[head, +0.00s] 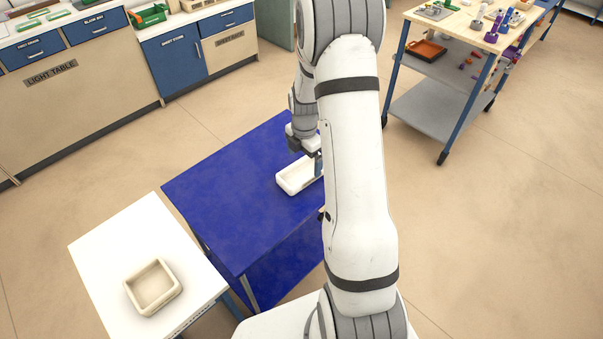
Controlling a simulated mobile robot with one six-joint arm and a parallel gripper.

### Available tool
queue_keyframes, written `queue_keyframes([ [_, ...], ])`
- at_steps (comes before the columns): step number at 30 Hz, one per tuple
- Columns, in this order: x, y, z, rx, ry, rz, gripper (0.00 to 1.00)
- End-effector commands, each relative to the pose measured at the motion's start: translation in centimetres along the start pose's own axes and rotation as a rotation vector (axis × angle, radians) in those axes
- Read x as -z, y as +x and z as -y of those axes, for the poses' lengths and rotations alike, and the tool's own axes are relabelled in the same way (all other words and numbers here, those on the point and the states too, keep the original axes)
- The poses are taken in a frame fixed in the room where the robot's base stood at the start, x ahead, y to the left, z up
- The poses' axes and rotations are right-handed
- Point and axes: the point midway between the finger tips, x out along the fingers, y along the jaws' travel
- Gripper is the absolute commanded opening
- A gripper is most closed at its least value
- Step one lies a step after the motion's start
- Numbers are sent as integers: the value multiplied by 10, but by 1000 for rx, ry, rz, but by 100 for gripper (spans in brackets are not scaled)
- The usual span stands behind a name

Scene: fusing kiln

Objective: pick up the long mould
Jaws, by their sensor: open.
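The long mould (294,178) is a white, shallow, rectangular tray on the blue table (225,205), near its right side. My arm covers its right part. My gripper (305,158) is open, reaching down over the mould's far right end. One dark finger shows beside or just inside the mould's wall; the other is hard to make out. I cannot tell whether the fingers touch the mould.
A square cream mould (153,287) sits on a white table (105,243) at the lower left. A cart (425,105) with tools stands at the upper right. Cabinets (80,85) line the upper left. The left of the blue table is clear.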

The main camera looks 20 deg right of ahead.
Motion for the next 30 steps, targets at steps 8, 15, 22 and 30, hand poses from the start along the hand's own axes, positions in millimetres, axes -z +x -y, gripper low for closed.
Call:
queue_keyframes([
  [8,-4,31,-4,3,2,-2,98],
  [15,-5,58,-6,2,2,-1,98],
  [22,-5,61,-7,0,1,0,98],
  [30,-5,61,-7,0,1,0,79],
])
